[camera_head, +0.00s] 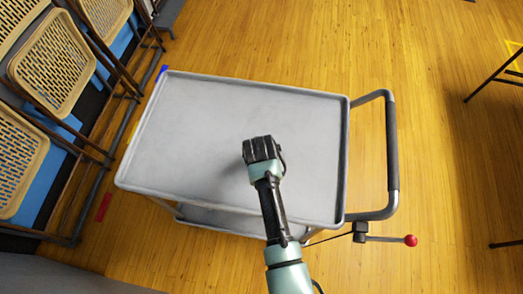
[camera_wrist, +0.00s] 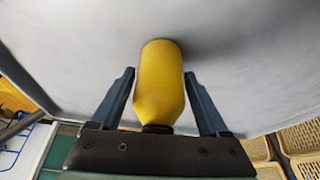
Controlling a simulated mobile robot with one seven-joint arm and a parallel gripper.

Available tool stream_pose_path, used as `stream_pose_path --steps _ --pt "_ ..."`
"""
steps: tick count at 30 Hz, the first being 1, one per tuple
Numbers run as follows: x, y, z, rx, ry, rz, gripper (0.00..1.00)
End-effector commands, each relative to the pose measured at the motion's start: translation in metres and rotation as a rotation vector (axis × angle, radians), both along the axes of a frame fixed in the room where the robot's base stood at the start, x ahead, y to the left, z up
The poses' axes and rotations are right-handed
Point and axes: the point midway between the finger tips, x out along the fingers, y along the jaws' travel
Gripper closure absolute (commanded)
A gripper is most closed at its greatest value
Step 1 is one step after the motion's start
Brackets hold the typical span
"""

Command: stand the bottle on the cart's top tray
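The cart's top tray (camera_head: 195,130) is a flat grey surface with a low rim. My gripper (camera_head: 262,150) is above its middle, pointing down; its fingers are hidden in the head view. In the wrist view, a yellow bottle (camera_wrist: 160,85) with a dark cap is between the two fingers of my gripper (camera_wrist: 160,72). Its cap end is toward the palm and its base toward the tray. The fingertips are very close to the bottle's sides; whether they press on it is unclear. A dark shadow lies beside the base; contact with the tray cannot be told.
The cart's handle (camera_head: 392,150) is on the right, with a red-knobbed lever (camera_head: 411,240) below it. The rest of the top tray is bare. Wooden floor (camera_head: 430,100) is open to the right.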

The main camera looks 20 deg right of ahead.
Motion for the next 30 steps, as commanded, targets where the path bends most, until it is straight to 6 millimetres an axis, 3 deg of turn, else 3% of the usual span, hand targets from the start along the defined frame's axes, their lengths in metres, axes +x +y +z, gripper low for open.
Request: stream_pose_path --steps 3,16,30 --pt "0.0 0.0 0.0 0.0 0.0 0.0 0.04" --pt "-0.003 0.003 0.012 0.002 -0.001 0.001 0.04" --pt "-0.031 0.015 0.088 0.0 -0.003 0.0 0.04"
